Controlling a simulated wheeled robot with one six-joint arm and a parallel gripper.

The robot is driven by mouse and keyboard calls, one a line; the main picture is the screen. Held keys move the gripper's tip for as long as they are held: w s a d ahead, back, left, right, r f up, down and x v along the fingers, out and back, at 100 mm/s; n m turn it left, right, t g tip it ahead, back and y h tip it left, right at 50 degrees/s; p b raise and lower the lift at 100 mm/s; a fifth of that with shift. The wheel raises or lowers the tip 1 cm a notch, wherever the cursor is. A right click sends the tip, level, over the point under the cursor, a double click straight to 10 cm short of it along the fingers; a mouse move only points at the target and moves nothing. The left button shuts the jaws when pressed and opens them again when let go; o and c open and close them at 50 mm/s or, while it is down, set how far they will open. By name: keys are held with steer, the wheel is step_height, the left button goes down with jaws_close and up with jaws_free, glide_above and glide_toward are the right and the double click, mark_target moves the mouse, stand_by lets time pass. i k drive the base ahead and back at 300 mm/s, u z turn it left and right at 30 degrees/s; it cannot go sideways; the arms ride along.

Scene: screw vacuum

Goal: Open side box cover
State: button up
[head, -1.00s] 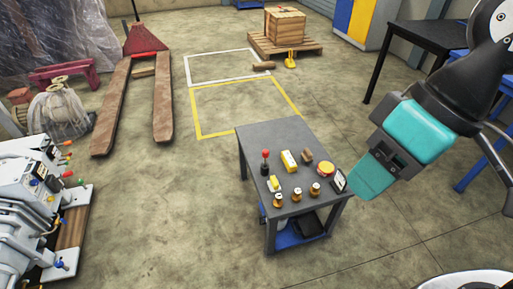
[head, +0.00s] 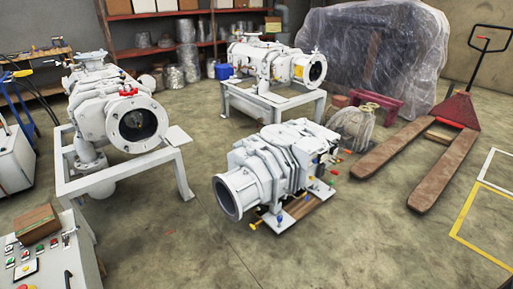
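I cannot make out a side box cover for certain. Three white vacuum pumps show in the head view. A second pump (head: 95,112) stands on a white frame at the left, with a round flange and a red part on top. A third pump (head: 265,62) stands on a white frame behind. My gripper is not in view.
A control panel (head: 40,262) with buttons and a cardboard box (head: 35,222) is at the lower left. A pallet jack (head: 415,165) lies at the right, near a sack (head: 355,127). Shelves (head: 150,30) line the back. The floor in front is clear.

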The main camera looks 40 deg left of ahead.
mark_target(309, 143)
steer(key=u, duration=0.95)
steer(key=i, duration=2.55)
steer(key=z, duration=0.15)
